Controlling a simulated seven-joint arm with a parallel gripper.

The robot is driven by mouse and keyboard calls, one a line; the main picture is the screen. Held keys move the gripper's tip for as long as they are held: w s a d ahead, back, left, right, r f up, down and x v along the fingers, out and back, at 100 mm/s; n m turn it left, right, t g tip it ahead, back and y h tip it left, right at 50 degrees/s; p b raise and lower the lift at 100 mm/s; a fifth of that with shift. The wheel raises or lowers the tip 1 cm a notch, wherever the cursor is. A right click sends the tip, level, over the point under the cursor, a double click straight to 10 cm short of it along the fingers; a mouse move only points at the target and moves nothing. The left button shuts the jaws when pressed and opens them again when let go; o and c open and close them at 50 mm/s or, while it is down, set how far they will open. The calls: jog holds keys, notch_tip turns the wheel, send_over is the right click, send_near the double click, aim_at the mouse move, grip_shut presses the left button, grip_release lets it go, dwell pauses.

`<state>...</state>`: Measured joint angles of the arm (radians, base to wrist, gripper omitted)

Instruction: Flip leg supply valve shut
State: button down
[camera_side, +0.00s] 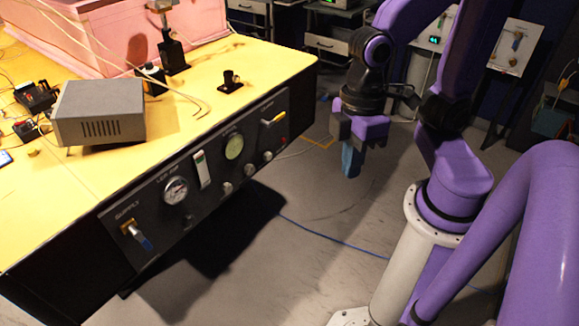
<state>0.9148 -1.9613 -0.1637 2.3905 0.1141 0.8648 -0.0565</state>
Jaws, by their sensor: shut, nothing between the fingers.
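A dark panel (205,160) on the front of the yellow table carries the valves. At its left end, under lettering that reads SUPPLY, is a brass valve with a blue lever (143,241). The lever slants down to the right. Whether this position is open or shut I cannot tell. At the panel's right end is a yellow lever (274,118). My gripper (351,163) points down with its blue fingers together, empty, to the right of the table and apart from the panel. It touches neither lever.
The panel also has a round gauge (176,190), a white flow tube (201,169), a greenish dial (234,147) and several knobs. A grey box (99,112) and a pink foam enclosure (130,35) stand on the yellow tabletop (215,68). The floor before the panel is open, crossed by a blue cable (325,235).

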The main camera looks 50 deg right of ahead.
aim_at(140, 238)
jog(key=s+d, duration=0.1)
jog(key=d, duration=0.3)
jog(key=w+a+f+m+t+y, duration=0.1)
jog(key=w+a+f+m+t, duration=0.2)
jog(key=w+a, duration=0.5)
jog(key=w+a+f+m+y, duration=0.1)
jog(key=w+a+f+m, duration=0.3)
jog(key=w, duration=0.8)
jog(key=w+a+f+m+t, duration=0.15)
jog(key=w+a+f, duration=0.35)
jog(key=w, duration=0.5)
jog(key=w+a+f+m+y, duration=0.1)
jog(key=w+a+f, duration=0.3)
jog(key=f, duration=0.4)
jog(key=w+a+f+m+y, duration=0.1)
jog(key=w+a+f, duration=0.3)
jog(key=a+f, duration=0.2)
jog(key=shift+d+x, duration=0.2)
jog(key=shift+x, duration=0.8)
jog(key=shift+a+f+t+y, duration=0.1)
jog(key=shift+f+t+y, duration=0.05)
jog(key=shift+t+y, duration=0.15)
jog(key=shift+a+f+y, duration=0.2)
jog(key=shift+a+y, duration=0.2)
jog(key=shift+a, duration=0.3)
